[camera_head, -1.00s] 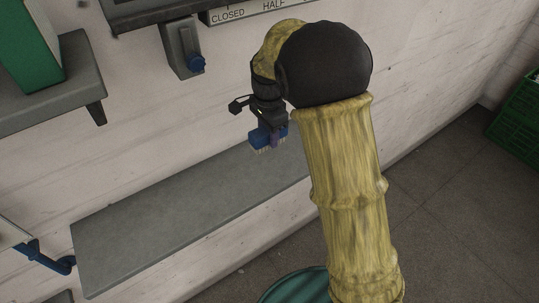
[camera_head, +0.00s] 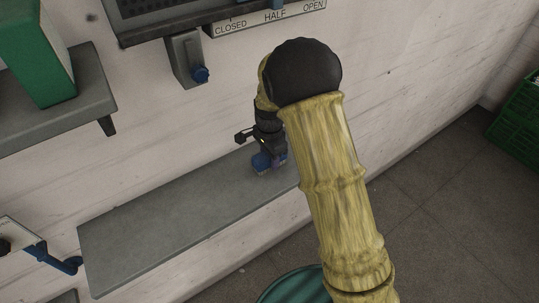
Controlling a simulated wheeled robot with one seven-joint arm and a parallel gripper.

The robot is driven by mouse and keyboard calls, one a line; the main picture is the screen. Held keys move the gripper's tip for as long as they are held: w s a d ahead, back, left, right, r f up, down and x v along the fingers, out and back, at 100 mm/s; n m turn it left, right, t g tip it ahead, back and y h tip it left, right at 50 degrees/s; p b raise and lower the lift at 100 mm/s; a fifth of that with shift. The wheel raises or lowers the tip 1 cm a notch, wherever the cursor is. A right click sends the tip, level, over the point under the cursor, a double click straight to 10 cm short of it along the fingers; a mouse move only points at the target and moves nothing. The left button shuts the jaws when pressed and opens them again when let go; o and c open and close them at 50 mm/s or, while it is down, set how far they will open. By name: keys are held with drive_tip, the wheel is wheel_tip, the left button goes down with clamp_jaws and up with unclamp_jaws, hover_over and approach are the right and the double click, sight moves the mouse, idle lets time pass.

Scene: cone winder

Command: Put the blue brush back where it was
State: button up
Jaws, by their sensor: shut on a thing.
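The blue brush (camera_head: 262,162) is held in my gripper (camera_head: 266,150), with its pale bristles facing down. It is at the right part of the long grey shelf (camera_head: 160,225) on the wall, at or just above its surface; I cannot tell whether the bristles touch. My gripper points down and is shut on the brush. My arm hides the right end of the shelf and part of the brush.
A green box (camera_head: 38,62) stands on an upper-left shelf. A blue lever (camera_head: 55,261) is lower left. The long shelf's left and middle are bare.

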drive_tip(key=o, duration=0.9)
drive_tip(key=shift+r, duration=0.1)
wheel_tip(320, 180, up, 12)
drive_tip(key=b, duration=0.3)
idle(0.3)
drive_tip(key=s+d+f+n+t, duration=0.1)
drive_tip(key=s+d+n, duration=0.2)
drive_tip(key=s+d, duration=0.2)
drive_tip(key=s+d+f+n, duration=0.2)
drive_tip(key=s+d+n, duration=0.2)
drive_tip(key=s, duration=0.3)
drive_tip(key=s+d+f+n+t, duration=0.1)
drive_tip(key=s+d+f+n, duration=0.1)
drive_tip(key=s+d+n, duration=0.2)
drive_tip(key=shift+s+d+t, duration=0.3)
drive_tip(key=shift+s+d, duration=0.95)
